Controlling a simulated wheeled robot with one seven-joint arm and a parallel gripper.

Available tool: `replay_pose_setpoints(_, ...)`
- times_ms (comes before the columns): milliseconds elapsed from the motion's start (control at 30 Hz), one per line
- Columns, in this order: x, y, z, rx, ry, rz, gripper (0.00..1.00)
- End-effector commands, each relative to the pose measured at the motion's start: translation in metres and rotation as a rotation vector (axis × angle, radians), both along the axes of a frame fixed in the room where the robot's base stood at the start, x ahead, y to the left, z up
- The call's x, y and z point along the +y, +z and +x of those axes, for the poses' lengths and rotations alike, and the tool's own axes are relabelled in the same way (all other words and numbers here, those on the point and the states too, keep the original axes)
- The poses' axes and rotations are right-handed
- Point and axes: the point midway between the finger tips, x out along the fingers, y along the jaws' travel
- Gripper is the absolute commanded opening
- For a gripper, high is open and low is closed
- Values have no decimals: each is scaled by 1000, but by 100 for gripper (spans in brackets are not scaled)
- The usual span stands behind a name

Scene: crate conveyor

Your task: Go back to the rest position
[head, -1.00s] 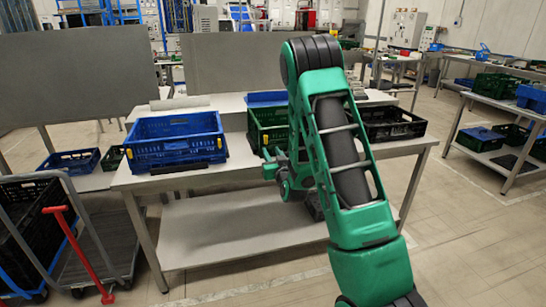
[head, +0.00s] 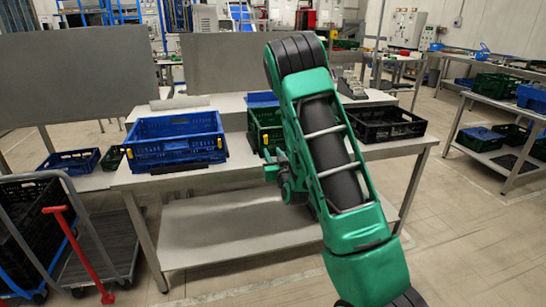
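My green arm stretches from the lower right up to the middle of the head view, in front of the table (head: 230,207). A blue crate (head: 176,150) stands on the left part of the table. A green crate (head: 257,140) stands in the middle, partly hidden behind my arm. A black crate (head: 390,132) stands on the right part of the table and is mostly in the open.
A cart with a red handle (head: 72,245) and a black crate stands at the lower left. Another table (head: 497,170) with several crates is at the right. Grey panels (head: 75,75) stand behind the table. The floor (head: 465,240) at the right front is clear.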

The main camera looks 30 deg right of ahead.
Motion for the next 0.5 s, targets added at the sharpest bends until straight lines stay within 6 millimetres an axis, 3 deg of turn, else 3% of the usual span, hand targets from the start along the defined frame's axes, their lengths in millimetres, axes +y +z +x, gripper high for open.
replay_pose_setpoints(500,3,7,-4,80,18,22,30)
